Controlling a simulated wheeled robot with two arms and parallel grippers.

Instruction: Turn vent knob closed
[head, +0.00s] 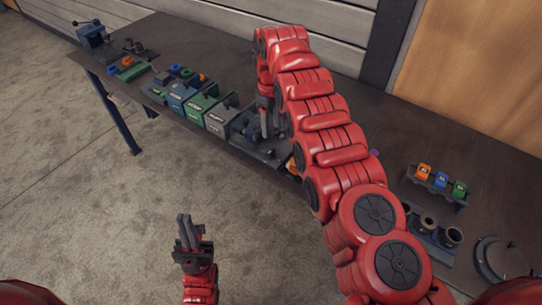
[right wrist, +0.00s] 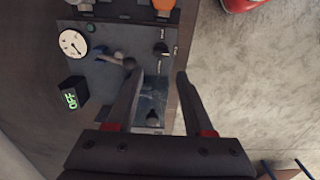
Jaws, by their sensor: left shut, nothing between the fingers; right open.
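A dark panel (right wrist: 100,75) bears a round white gauge (right wrist: 73,43), a small display reading OFF (right wrist: 73,94) and a blue-handled lever (right wrist: 107,54). An upper black knob (right wrist: 160,49) and a lower black knob (right wrist: 153,117) are also on it. I cannot read which one is the vent knob. My right gripper (right wrist: 159,74) is open over the panel's right part, with the lower knob showing between its fingers and nothing held. In the head view my right gripper (head: 267,122) points down at the panel (head: 243,130). My left gripper (head: 186,232) is shut and empty, away from the table.
Green and blue boxes (head: 201,104) stand left of the panel on the long dark table (head: 460,125). A rack of coloured blocks (head: 440,181) and dark cups (head: 428,222) stand at the right. A vise (head: 92,33) is at the far left end. My right arm hides the table's middle.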

